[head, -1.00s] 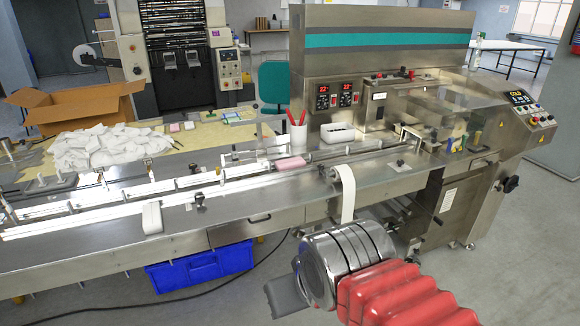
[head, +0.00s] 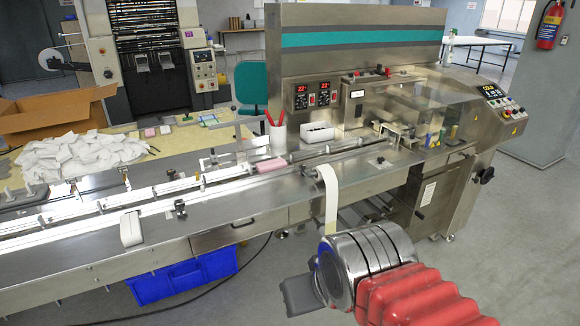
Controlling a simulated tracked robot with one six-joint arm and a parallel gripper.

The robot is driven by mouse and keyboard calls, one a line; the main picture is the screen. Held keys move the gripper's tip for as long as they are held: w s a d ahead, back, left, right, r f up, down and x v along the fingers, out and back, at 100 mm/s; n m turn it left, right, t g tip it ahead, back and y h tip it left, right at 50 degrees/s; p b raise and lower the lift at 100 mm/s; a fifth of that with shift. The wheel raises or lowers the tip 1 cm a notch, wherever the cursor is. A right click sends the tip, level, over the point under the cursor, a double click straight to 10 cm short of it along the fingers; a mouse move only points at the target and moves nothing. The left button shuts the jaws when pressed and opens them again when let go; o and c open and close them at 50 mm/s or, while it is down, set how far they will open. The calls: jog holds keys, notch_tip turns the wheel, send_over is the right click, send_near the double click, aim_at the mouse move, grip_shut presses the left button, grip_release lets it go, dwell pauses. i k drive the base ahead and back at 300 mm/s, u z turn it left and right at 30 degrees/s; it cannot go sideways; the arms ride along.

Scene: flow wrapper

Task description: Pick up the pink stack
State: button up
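A pink stack (head: 270,165) lies on the infeed track of the flow wrapper, just left of the paper-like white strip. A smaller pink item (head: 150,132) lies on the beige table behind, beside a pale piece. My arm, silver and red, reaches in from the bottom right. Its dark grey end, my gripper (head: 298,296), is in front of the machine, low and well apart from the pink stack. The fingers are not clearly shown, so I cannot tell whether they are open or shut.
The steel infeed bed (head: 200,215) runs across the left, with a white strip (head: 328,200) hanging over its front edge. A blue crate (head: 182,282) sits below. Floor at right is clear.

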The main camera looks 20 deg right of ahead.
aim_at(274, 164)
jog(key=z, duration=1.7)
jog(key=i, duration=2.75)
jog(key=u, duration=0.35)
